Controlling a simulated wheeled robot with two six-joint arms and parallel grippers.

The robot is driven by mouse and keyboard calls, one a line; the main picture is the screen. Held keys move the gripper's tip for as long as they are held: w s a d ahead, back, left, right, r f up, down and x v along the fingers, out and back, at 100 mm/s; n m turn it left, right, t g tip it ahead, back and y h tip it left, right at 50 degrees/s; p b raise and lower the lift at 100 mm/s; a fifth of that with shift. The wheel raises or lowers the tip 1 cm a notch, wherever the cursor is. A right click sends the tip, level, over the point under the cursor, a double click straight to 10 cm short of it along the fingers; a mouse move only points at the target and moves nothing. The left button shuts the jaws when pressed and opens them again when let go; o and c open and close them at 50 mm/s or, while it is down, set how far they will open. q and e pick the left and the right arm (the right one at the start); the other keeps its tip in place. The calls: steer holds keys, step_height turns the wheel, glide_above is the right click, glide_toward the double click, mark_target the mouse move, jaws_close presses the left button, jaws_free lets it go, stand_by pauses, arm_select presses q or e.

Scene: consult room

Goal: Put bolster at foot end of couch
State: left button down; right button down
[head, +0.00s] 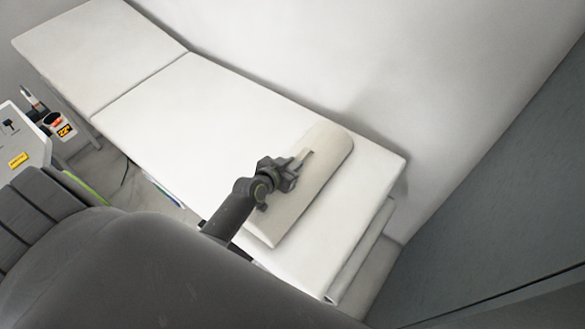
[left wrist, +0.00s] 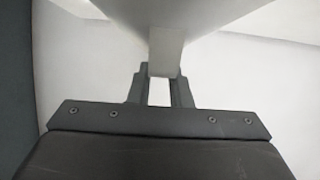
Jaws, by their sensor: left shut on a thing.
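The couch (head: 170,110) is a long white padded bed running from the upper left to the lower right in the head view. A cream bolster (head: 323,165) lies across it near its lower right end. My left gripper (head: 300,160) is shut on a small tab or handle on the bolster's upper side. In the left wrist view the fingers (left wrist: 160,92) close around this pale tab, with the bolster (left wrist: 175,15) beyond. Whether the bolster rests fully on the couch or is slightly raised cannot be told. My right gripper is not in view.
A pale wall (head: 400,70) runs along the couch's far side, and a dark grey panel (head: 500,200) stands at the right. A cart (head: 22,140) with small items stands at the left. The couch's middle and upper left are clear.

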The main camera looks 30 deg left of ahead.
arm_select(q)
steer(key=shift+w+f, duration=0.15)
steer(key=shift+f, duration=0.7)
steer(key=shift+f+b, duration=0.1)
steer(key=shift+b, duration=0.2)
steer(key=c, duration=1.3)
jaws_free()
step_height(320, 180, up, 5)
glide_above(269, 198)
steer(key=shift+w+r, duration=0.1)
steer(key=shift+r, duration=0.1)
